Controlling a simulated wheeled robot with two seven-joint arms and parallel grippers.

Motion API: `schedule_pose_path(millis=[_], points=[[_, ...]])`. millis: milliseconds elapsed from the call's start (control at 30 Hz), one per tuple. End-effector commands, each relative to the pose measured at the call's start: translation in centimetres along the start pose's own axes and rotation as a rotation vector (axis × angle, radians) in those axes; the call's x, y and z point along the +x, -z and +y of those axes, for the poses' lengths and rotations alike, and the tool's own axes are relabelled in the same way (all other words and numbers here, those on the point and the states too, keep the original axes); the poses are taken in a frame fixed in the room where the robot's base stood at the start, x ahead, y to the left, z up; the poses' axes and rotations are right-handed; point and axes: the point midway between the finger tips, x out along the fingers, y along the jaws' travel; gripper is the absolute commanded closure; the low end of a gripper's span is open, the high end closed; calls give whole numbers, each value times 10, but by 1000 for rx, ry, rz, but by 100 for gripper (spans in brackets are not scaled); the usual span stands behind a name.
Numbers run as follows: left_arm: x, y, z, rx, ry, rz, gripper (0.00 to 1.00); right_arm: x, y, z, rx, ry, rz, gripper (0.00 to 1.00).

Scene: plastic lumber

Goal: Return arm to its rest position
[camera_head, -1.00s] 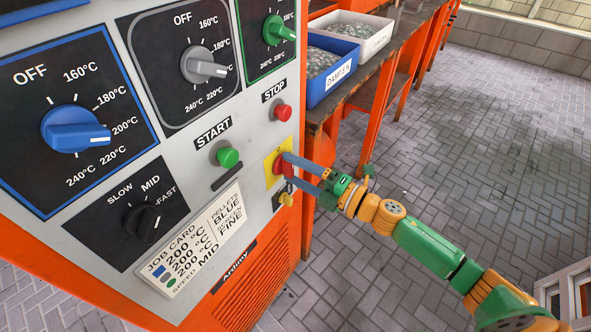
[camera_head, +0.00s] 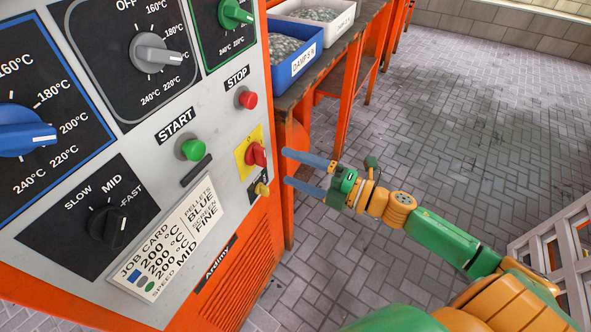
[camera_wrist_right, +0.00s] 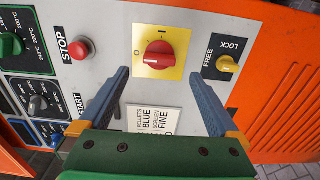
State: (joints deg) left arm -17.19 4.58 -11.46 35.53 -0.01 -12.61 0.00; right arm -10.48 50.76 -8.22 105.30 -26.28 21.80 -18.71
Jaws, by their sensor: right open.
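My right gripper (camera_head: 287,168) is open and empty, a short gap to the right of the machine's control panel. Its two blue fingers point at the red rotary switch (camera_head: 256,155) on a yellow plate. In the right wrist view the red switch (camera_wrist_right: 159,55) lies beyond and between the open fingers (camera_wrist_right: 162,85), not touched by them. The right arm (camera_head: 440,238) reaches in from the lower right. My left gripper is not in view.
A blue bin (camera_head: 300,62) and a white bin (camera_head: 327,28) stand on a bench behind.

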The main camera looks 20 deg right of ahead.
Motion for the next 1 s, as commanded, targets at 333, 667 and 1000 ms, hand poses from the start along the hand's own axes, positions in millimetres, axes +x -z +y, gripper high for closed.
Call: schedule_pose_path(millis=[333,667,1000], points=[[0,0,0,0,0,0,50,-5,0,1,-1,-1,1,3],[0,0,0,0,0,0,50,-25,-48,-75,274,86,-260,3],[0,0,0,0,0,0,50,-178,24,-361,1162,511,-1061,3]])
